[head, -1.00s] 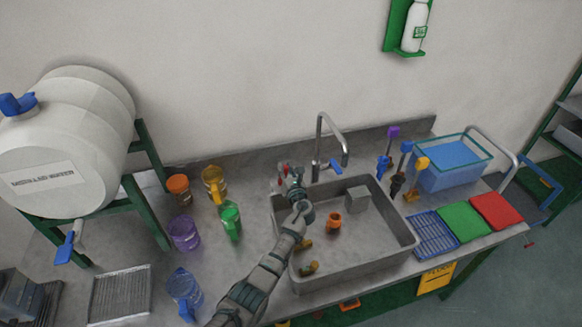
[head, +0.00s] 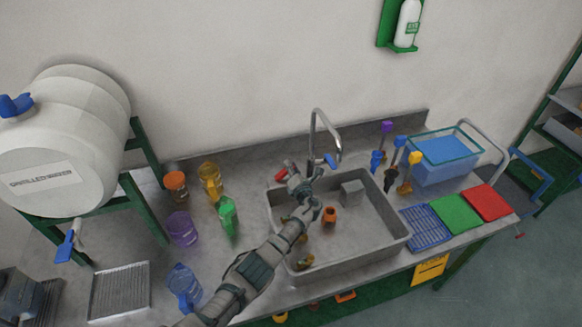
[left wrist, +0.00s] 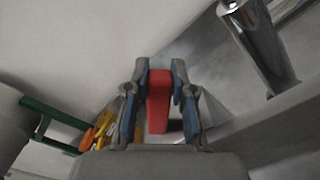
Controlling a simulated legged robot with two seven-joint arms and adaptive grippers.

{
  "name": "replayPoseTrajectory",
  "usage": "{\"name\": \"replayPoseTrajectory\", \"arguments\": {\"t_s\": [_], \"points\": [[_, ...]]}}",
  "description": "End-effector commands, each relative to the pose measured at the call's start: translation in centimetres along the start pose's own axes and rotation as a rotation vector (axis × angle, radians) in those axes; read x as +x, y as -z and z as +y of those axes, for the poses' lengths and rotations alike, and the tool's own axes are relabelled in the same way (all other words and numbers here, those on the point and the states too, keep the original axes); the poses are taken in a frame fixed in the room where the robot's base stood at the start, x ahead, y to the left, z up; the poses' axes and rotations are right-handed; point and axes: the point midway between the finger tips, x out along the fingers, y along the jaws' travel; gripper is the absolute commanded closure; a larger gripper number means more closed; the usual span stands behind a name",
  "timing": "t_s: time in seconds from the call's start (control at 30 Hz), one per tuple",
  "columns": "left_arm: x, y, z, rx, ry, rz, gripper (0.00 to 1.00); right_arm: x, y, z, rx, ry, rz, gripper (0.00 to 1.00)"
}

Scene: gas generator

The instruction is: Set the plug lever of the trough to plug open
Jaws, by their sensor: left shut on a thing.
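The trough (head: 340,262) is a grey rectangular basin set in the metal counter. A red lever (head: 281,174) shows at its back left corner, left of the faucet. My left gripper (head: 291,176) is at this lever, its arm reaching over the trough's left part. In the left wrist view the red lever (left wrist: 158,100) stands between the two fingers of my left gripper (left wrist: 160,92), which is shut on it. The lever's base is hidden. My right gripper is not in view.
The faucet (head: 312,140) with a blue handle rises just right of the gripper. Inside the trough are a grey block (head: 353,192) and an orange cup (head: 329,215). Coloured jugs, including a green one (head: 228,215), stand left of the trough.

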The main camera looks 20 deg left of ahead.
Motion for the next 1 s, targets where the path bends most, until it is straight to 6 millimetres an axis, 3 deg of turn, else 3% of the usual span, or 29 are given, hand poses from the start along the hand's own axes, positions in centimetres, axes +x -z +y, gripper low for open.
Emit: {"name": "replayPoseTrajectory", "arguments": {"t_s": [0.53, 0.57, 0.63, 1.0], "points": [[-0.01, 0.58, -0.45, 0.028, 0.003, 0.009, 1.0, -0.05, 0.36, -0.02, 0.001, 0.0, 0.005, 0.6], [-0.01, 0.59, -0.46, 0.028, 0.003, 0.009, 0.69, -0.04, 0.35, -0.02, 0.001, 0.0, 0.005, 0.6], [-0.02, 0.53, -0.45, 0.028, 0.003, 0.008, 0.52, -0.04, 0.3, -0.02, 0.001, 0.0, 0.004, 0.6], [-0.41, 0.02, -0.35, 0.025, 0.0, 0.001, 0.5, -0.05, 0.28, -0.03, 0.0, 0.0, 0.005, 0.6]]}}
